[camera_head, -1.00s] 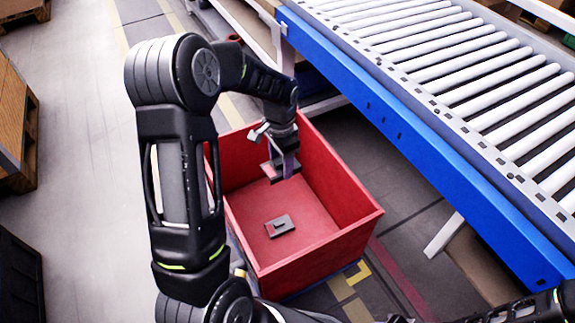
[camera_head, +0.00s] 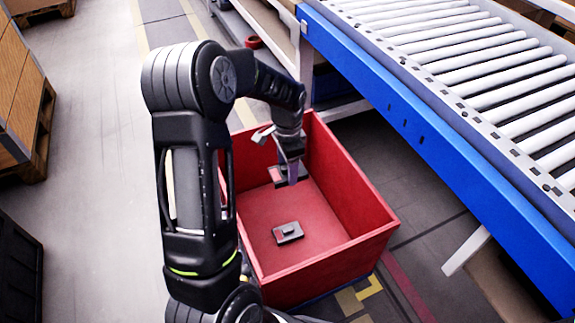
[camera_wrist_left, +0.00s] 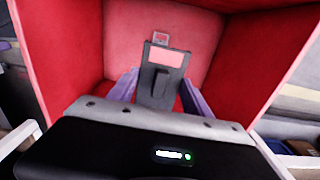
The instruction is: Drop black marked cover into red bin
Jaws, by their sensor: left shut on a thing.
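My left gripper (camera_head: 291,172) is inside the red bin (camera_head: 362,232), above its floor, with its fingers pointing down. It is shut on a black marked cover (camera_head: 275,181), a flat dark plate with a pinkish-red patch. In the left wrist view the cover (camera_wrist_left: 158,88) stands between the purple fingers of the left gripper (camera_wrist_left: 160,92), and the bin walls (camera_wrist_left: 70,62) surround it. Another small dark cover (camera_head: 288,232) lies flat on the bin floor, apart from the held one. My right gripper is not in view.
A roller conveyor with a blue side rail (camera_head: 420,130) runs along the right, beyond the bin. Wooden crates (camera_head: 22,95) stand at the left, with a black crate (camera_head: 18,260) below them. The bin floor around the lying cover is clear.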

